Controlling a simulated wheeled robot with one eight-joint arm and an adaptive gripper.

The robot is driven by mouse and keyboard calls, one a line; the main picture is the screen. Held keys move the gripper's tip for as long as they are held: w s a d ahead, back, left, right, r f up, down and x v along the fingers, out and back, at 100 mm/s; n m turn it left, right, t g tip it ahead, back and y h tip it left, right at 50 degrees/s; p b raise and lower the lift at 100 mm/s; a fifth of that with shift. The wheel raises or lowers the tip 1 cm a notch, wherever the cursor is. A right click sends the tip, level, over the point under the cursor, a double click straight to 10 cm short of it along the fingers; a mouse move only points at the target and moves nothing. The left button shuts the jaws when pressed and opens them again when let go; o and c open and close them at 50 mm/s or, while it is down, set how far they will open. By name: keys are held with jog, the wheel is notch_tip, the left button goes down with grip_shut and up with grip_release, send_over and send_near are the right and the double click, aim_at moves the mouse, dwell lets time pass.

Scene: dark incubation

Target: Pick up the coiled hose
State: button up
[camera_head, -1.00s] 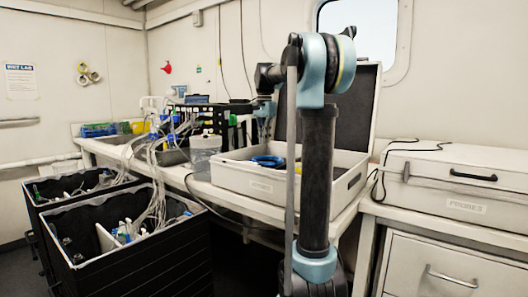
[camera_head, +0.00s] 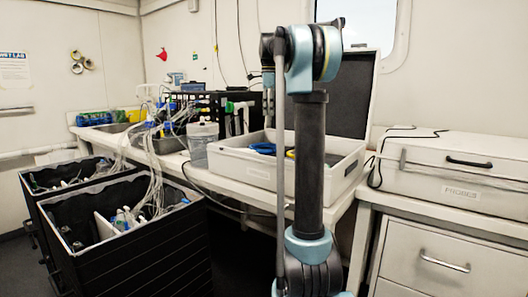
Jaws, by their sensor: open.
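A blue looped thing (camera_head: 263,148), which looks like the coiled hose, lies inside the open white case (camera_head: 240,168) on the bench. It is small in view, and my arm hides part of the case's inside. My arm stands upright in front of the case. Its far end, with my gripper (camera_head: 268,118), hangs down behind the upright link, above the back left of the case. The gripper is small and partly hidden; it appears open and apart from the blue loops.
The case's dark-lined lid (camera_head: 345,95) stands open behind. A closed white case (camera_head: 455,172) sits on drawers (camera_head: 425,262) at right. Black bins (camera_head: 150,250) with tubing stand at left. A clear container (camera_head: 202,143) and a black rack (camera_head: 215,105) are on the bench.

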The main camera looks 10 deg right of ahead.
jog(key=f+m, duration=0.2)
jog(key=f, duration=0.1)
jog(key=w+d+f+m, duration=0.1)
jog(key=f+m, duration=0.1)
jog(key=f, duration=0.1)
jog(key=w+d+f+m, duration=0.1)
jog(key=f+m, duration=0.1)
jog(key=f, duration=0.2)
jog(key=shift+d+m, duration=0.2)
jog(key=shift+m, duration=0.2)
jog(key=shift+w+a+f, duration=0.1)
jog(key=shift+f, duration=1.25)
jog(key=shift+a+f, duration=0.1)
jog(key=shift+f, duration=1.25)
grip_shut()
